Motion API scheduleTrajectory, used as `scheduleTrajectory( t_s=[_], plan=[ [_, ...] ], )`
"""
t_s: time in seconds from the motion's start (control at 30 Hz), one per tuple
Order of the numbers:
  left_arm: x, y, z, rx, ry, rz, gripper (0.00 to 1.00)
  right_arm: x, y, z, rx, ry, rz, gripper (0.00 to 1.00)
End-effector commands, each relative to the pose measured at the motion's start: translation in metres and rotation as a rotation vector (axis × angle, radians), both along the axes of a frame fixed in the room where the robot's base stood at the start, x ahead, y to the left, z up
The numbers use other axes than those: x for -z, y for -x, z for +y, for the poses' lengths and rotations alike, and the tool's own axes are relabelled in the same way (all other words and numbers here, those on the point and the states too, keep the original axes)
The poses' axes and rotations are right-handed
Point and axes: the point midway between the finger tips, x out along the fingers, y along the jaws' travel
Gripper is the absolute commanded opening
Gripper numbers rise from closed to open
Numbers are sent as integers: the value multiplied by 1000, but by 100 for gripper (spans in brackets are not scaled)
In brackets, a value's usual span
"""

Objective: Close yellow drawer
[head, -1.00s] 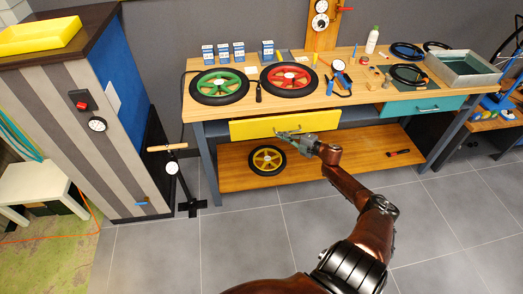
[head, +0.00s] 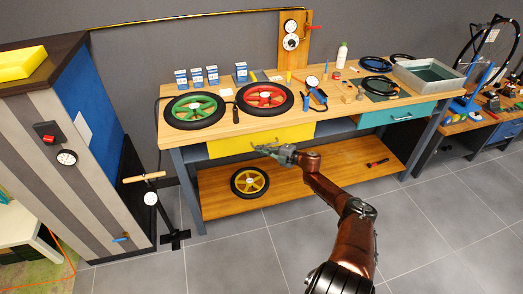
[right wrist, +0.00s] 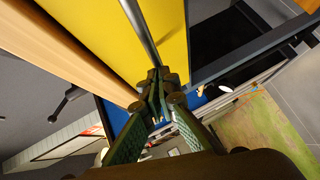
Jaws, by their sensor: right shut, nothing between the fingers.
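The yellow drawer (head: 228,143) is under the left part of the wooden workbench (head: 220,126). Its front looks close under the bench edge; I cannot tell whether a small gap remains. In the right wrist view the yellow front (right wrist: 172,30) fills the top, with a grey bar handle (right wrist: 139,28) running along it. My right gripper (head: 264,149) is in front of the drawer near the handle. In the right wrist view its fingers (right wrist: 158,82) are shut and empty, with the tips by the handle's lower end; contact is unclear. My left gripper is not in view.
A teal drawer (head: 395,115) is at the bench's right. Green (head: 194,109) and red (head: 265,97) wheels lie on top. The lower shelf (head: 300,172) carries a yellow wheel (head: 249,181). A floor pump (head: 151,198) stands left. The grey floor (head: 235,262) in front is clear.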

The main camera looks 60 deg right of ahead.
Motion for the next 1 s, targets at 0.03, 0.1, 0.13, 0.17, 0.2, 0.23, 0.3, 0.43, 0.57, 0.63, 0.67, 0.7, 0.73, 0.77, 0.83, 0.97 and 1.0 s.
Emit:
scheduleTrajectory(
  t_s=[0.03, 0.1, 0.13, 0.17, 0.2, 0.23, 0.3, 0.43, 0.57, 0.63, 0.67, 0.7, 0.73, 0.77, 0.83, 0.97, 1.0],
  plan=[
    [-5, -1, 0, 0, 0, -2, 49, -12, -3, 1, 2, 3, -13, 0],
    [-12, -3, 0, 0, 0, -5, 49, -15, -2, 5, -1, 2, -13, 0],
    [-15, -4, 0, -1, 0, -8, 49, -16, -1, 7, -2, 2, -14, 0],
    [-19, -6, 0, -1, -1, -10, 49, -17, 0, 10, -4, 1, -13, 0],
    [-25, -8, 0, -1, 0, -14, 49, -18, 1, 15, -6, -1, -12, 0],
    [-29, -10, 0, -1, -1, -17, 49, -19, 2, 18, -8, -2, -12, 0],
    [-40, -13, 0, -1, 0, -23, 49, -21, 4, 27, -14, -2, -11, 0],
    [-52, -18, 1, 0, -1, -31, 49, -20, 17, 37, -19, 0, -4, 0],
    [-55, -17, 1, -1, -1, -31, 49, -22, 51, 33, -18, 0, 0, 0],
    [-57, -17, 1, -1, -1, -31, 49, -24, 68, 31, -14, -1, 0, 0],
    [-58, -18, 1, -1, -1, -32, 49, -25, 74, 30, -13, -1, -1, 0],
    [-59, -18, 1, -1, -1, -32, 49, -26, 82, 29, -13, 0, 1, 0],
    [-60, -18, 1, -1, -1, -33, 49, -27, 87, 29, -12, 0, 0, 0],
    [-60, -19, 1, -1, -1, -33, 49, -28, 91, 29, -12, 0, 0, 0],
    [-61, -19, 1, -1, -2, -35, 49, -29, 99, 28, -12, 0, 0, 0],
    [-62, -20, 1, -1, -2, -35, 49, -31, 107, 29, -15, 0, -2, 0],
    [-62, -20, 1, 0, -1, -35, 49, -31, 108, 29, -15, 0, -2, 0]
  ],
)
